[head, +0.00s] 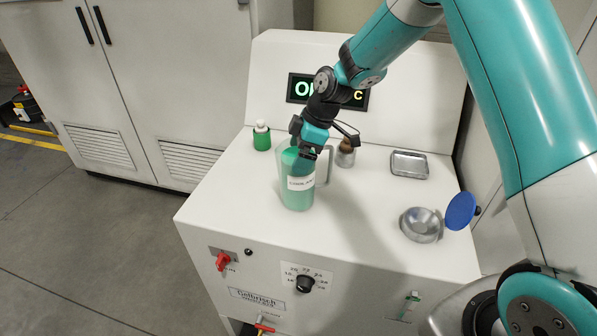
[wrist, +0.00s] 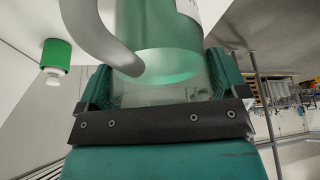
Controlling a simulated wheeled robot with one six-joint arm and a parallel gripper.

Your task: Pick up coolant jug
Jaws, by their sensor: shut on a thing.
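The coolant jug (head: 297,188) is a clear jug with green liquid, a white label and a grey handle on its right side. It stands upright on or just above the white machine top in the head view; I cannot tell which. My gripper (head: 308,150) comes down from above at its upper part. In the wrist view, the jug (wrist: 160,65) sits between the two green finger pads of my gripper (wrist: 160,90), which is shut on it. The handle curves at the left there. My gripper hides part of the jug's rim in the head view.
On the white machine (head: 250,190) stand a green bottle with white cap (head: 262,136), a small metal container (head: 346,155) behind the jug, a metal tray (head: 409,164) and a metal bowl (head: 421,225) with a blue lid (head: 460,211). A display (head: 298,88) is behind. The front left top is clear.

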